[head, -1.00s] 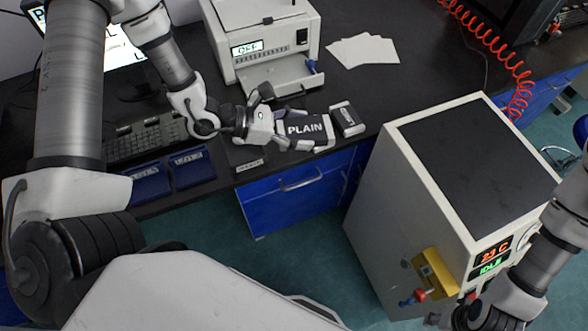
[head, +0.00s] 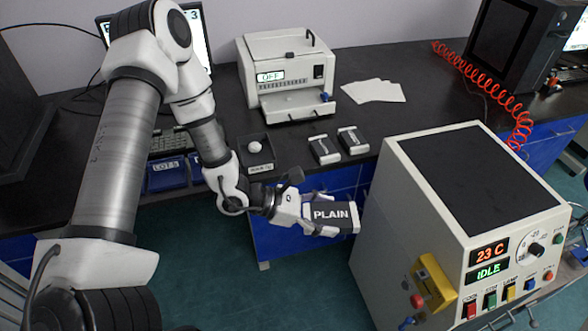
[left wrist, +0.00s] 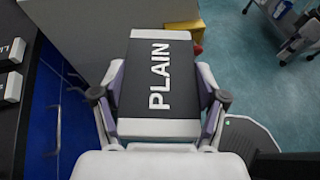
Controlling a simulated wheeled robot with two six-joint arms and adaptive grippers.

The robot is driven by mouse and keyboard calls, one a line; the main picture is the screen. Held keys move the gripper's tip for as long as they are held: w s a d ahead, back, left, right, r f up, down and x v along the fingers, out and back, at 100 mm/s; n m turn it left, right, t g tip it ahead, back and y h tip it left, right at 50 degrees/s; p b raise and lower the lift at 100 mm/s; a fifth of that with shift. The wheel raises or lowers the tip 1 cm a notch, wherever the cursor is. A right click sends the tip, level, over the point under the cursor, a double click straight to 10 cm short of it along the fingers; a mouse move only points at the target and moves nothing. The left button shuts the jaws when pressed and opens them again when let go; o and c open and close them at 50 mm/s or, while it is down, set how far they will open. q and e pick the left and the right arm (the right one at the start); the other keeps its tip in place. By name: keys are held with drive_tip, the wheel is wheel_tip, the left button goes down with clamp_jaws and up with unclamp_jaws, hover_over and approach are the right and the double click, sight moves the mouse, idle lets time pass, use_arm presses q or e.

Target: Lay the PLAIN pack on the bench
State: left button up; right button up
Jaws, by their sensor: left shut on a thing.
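The PLAIN pack (head: 331,214) is a dark block with white lettering and pale ends. My left gripper (head: 318,215) is shut on it and holds it in the air, in front of the bench's blue drawers. In the left wrist view the pack (left wrist: 160,80) lies between the two fingers of the gripper (left wrist: 160,100), with its lettering facing the camera. The dark bench top (head: 210,112) lies behind the pack, farther from me. My right gripper is not in the head view.
Two small dark packs (head: 324,149) (head: 353,141) lie near the bench's front edge. A small tray (head: 268,165) holds a white lump. A white machine reading OFF (head: 285,75) and white sheets (head: 373,91) stand behind. A large cabinet reading 23 C and IDLE (head: 405,190) is at right.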

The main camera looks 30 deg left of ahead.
use_arm(q)
drive_tip(key=s+d+f+m+g+h+b, duration=0.2)
drive_tip(key=s+d+f+m+g+b, duration=0.3)
drive_tip(key=s+f+m+g+b, duration=0.8)
drive_tip(key=s+a+f+m+g+y+b, duration=0.2)
drive_tip(key=s+a+m+g+y+b, duration=0.25)
drive_tip(key=m+g+y, duration=0.2)
drive_tip(key=a+f+m+g+y+b, duration=0.1)
drive_tip(key=a+f+m+y+b, duration=0.15)
drive_tip(key=a+m+y, duration=0.7)
drive_tip(key=w+a+f+m+t+y+b, duration=0.2)
drive_tip(key=w+a+m+t+y+b, duration=0.1)
drive_tip(key=w+a+m+t+y, duration=0.35)
wheel_tip(320, 180, up, 9)
drive_tip(key=m+t+b, duration=0.4)
drive_tip(key=m+t, duration=1.1)
drive_tip(key=m, duration=0.1)
hover_over(294, 158)
drive_tip(key=shift+s+n+y, duration=0.15)
drive_tip(key=shift+n+y, duration=0.1)
drive_tip(key=shift+y, duration=0.1)
drive_tip(key=shift+w+f, duration=0.2)
drive_tip(key=shift+f, duration=0.05)
wheel_tip(294, 158, down, 3)
drive_tip(key=shift+r+b, duration=0.2)
drive_tip(key=shift+b, duration=0.15)
drive_tip(key=shift+f, duration=0.35)
drive_tip(key=o, duration=1)
